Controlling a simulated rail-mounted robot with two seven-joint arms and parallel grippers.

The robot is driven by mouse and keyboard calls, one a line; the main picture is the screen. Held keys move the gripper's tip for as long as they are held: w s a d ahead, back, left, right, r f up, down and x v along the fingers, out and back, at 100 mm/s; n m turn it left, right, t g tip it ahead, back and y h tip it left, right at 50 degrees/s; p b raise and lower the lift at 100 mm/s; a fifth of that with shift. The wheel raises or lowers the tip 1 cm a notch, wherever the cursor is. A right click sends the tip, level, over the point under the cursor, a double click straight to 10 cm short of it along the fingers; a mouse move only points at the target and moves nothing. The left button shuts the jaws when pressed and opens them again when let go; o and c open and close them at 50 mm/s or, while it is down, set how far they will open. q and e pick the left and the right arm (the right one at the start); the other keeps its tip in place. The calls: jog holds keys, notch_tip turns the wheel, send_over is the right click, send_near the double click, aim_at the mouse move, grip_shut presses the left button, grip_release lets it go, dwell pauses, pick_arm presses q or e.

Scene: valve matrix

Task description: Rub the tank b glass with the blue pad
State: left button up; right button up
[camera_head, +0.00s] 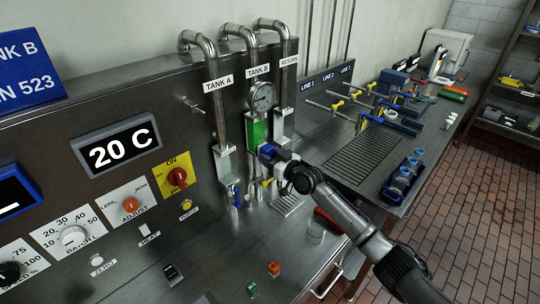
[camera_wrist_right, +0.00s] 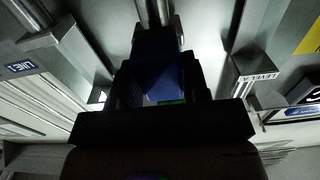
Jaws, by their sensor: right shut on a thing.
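The tank B glass (camera_head: 258,132) is an upright sight glass with green in it, below the round gauge on the middle pipe marked TANK B. My right gripper (camera_head: 273,158) is shut on the blue pad (camera_head: 266,151) at the lower end of this glass. The pad overlaps the glass's lower part in the head view; I cannot tell whether they touch. In the right wrist view the blue pad (camera_wrist_right: 158,72) sits between the dark fingers, with a strip of green (camera_wrist_right: 172,101) just below it. My left gripper is not in view.
The gauge (camera_head: 262,96) is above the glass. The tank A pipe (camera_head: 220,115) is to the left and the return pipe (camera_head: 289,95) to the right. Small valves stand below. A control panel with a red-and-yellow switch (camera_head: 177,178) is at the left. A drain grate (camera_head: 365,152) lies right.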

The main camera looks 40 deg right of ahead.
jog(key=shift+s+d+r+p, duration=0.1)
jog(key=shift+s+r+p, duration=0.15)
jog(key=shift+s+p, duration=0.15)
jog(key=shift+s+d+p, duration=0.1)
jog(key=shift+s+p, duration=0.45)
jog(key=shift+s, duration=0.4)
jog(key=shift+s+d+p, duration=0.2)
jog(key=shift+s+p, duration=0.5)
jog(key=shift+s, duration=0.3)
jog(key=shift+s+f, duration=0.15)
jog(key=shift+s, duration=0.3)
jog(key=shift+s+d+p, duration=0.2)
jog(key=shift+s+p, duration=0.9)
jog(key=shift+s, duration=0.4)
jog(key=shift+w, duration=0.15)
